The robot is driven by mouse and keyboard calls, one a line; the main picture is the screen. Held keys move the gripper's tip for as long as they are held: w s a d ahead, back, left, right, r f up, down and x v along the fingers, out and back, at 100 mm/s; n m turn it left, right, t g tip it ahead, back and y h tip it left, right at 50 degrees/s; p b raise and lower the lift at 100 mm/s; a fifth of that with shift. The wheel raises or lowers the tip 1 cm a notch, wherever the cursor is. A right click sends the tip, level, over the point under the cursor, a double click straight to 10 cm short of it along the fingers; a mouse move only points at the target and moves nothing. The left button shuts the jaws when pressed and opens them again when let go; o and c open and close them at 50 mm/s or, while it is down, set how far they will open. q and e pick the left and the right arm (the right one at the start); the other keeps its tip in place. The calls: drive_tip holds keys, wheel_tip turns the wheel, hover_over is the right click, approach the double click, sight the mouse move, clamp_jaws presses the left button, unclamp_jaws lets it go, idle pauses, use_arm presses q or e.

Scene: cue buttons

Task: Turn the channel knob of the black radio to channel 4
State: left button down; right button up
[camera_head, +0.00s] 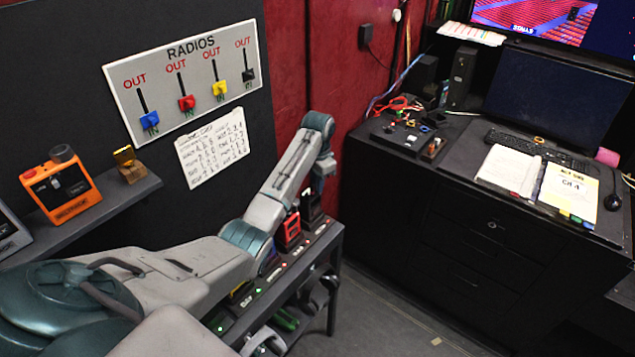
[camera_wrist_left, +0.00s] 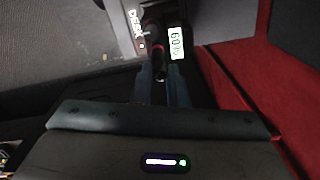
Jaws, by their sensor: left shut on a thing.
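The black radio (camera_head: 310,207) stands at the far end of the charging shelf, beside a red radio (camera_head: 289,232). My left gripper (camera_head: 318,186) points down onto the top of the black radio. In the left wrist view the fingers of my left gripper (camera_wrist_left: 160,82) are shut on a dark knob (camera_wrist_left: 157,52) at the radio's top. The knob is mostly hidden between the fingers, and its channel mark cannot be read. A small lit display (camera_wrist_left: 177,42) and a white "DESK" label (camera_wrist_left: 135,24) show beside it. My right gripper is not in view.
The charging shelf (camera_head: 336,236) runs below my left arm. A "RADIOS" board (camera_head: 150,70) hangs on the dark wall. An orange radio (camera_head: 62,188) sits on a left shelf.

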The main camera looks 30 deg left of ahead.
use_arm(q)
drive_tip(key=shift+m, duration=2)
drive_tip(key=c, duration=1.4)
unclamp_jaws()
